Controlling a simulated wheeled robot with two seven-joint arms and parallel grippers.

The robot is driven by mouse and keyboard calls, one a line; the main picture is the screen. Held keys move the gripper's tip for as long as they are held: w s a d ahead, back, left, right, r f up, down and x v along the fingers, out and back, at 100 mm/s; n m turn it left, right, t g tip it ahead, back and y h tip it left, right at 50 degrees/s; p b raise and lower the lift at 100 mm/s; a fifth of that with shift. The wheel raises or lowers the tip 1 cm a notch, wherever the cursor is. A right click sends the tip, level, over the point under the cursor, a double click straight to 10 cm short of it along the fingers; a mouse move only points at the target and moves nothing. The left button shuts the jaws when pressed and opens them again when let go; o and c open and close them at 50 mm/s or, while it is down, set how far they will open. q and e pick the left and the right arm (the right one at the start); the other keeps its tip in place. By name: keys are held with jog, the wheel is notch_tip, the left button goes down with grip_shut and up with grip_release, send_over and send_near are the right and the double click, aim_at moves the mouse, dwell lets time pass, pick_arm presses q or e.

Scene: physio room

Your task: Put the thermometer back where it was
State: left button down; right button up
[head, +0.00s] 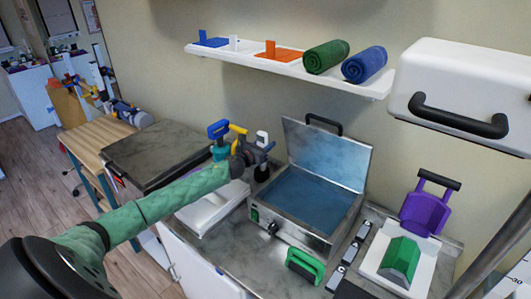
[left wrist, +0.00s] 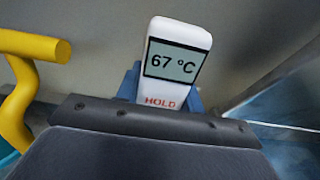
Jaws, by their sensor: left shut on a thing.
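The thermometer (head: 262,137) is a small white stick with a grey display. In the left wrist view the thermometer (left wrist: 178,62) stands nearly upright, leaning a little, and reads 67 °C with HOLD below in red. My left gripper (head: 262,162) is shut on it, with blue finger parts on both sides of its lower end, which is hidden. The gripper is above the counter, just left of the open metal water bath (head: 262,222). My right gripper is not in view.
The bath's lid (head: 325,152) is raised at the back. Blue (head: 217,129) and yellow (head: 238,128) handles rise beside my gripper. A green-handled block (head: 305,265) lies in front of the bath. A purple holder (head: 422,213) stands right. A shelf (head: 290,68) carries rolled towels.

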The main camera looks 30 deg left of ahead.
pick_arm(q)
jog(key=shift+s+a+f, duration=0.15)
jog(key=shift+s+f, duration=0.05)
jog(key=shift+f, duration=0.65)
jog(key=shift+w+f+p, duration=0.1)
jog(key=shift+f+p, duration=0.25)
jog(key=shift+f, duration=0.75)
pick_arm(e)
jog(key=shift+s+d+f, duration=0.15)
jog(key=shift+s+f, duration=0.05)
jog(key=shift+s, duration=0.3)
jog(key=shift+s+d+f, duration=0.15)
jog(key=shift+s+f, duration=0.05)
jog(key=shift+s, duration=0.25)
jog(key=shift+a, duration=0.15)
pick_arm(q)
jog(key=shift+f, duration=0.15)
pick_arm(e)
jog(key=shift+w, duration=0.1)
